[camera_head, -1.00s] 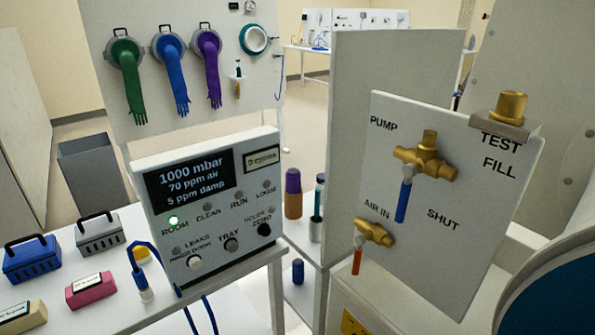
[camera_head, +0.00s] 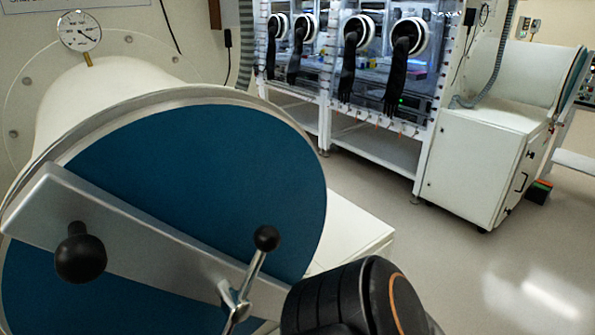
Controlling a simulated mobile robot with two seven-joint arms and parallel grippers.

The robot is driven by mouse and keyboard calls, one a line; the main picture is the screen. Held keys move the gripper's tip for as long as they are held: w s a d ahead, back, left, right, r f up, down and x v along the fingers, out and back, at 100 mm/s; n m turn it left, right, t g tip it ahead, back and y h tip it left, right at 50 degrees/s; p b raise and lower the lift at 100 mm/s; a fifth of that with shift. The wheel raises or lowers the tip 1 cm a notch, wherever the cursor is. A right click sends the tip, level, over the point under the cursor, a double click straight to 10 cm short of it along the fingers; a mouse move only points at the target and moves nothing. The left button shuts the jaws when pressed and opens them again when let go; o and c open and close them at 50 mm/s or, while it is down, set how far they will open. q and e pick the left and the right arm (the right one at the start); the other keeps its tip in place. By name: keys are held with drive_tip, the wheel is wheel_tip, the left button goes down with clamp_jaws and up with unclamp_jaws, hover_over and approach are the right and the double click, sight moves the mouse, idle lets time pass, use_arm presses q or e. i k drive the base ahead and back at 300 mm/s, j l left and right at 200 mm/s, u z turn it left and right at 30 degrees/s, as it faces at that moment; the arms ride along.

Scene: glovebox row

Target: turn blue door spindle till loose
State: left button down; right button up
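The blue door (camera_head: 205,170) is a large round disc on the end of a white cylinder, filling the left of the view. A grey metal bar (camera_head: 140,238) crosses it at a slant, with a black knob (camera_head: 80,253) near its left end. The spindle (camera_head: 237,296) is a silver hub with handle arms near the bar's right part; one arm rises to a black ball (camera_head: 267,238). A black arm part of mine with an orange ring covers the area just right of the spindle. No gripper fingers show, so contact with the spindle cannot be seen.
A pressure gauge (camera_head: 79,31) stands on top of the white cylinder (camera_head: 105,95). Gloveboxes (camera_head: 345,60) with black gloves and a white cabinet (camera_head: 483,160) stand at the back. The floor (camera_head: 450,270) at the right is clear.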

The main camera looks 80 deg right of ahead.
sight(236, 305)
drive_tip(key=z, duration=2)
drive_tip(key=l+u, duration=0.1)
drive_tip(key=u, duration=0.3)
drive_tip(key=l+u, duration=0.15)
drive_tip(key=u, duration=0.3)
drive_tip(key=l+u, duration=0.1)
drive_tip(key=u, duration=0.3)
drive_tip(key=l+u, duration=0.15)
drive_tip(key=u, duration=0.3)
drive_tip(key=k+l+u, duration=0.55)
drive_tip(key=l+u, duration=0.15)
